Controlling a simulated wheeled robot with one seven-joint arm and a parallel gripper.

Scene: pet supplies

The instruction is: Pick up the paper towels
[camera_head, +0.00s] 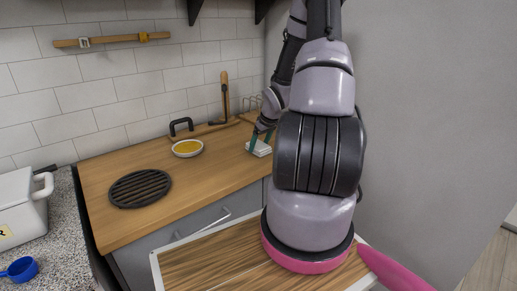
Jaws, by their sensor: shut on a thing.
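The paper towels (259,149) appear as a small, flat white stack on the wooden counter, toward its back right.
A white bowl with yellow contents (187,148) stands left of my gripper. A black round grate (140,188) lies farther left. A white pot (20,208) and blue scoop (21,269) are at far left. The counter's front middle is clear.

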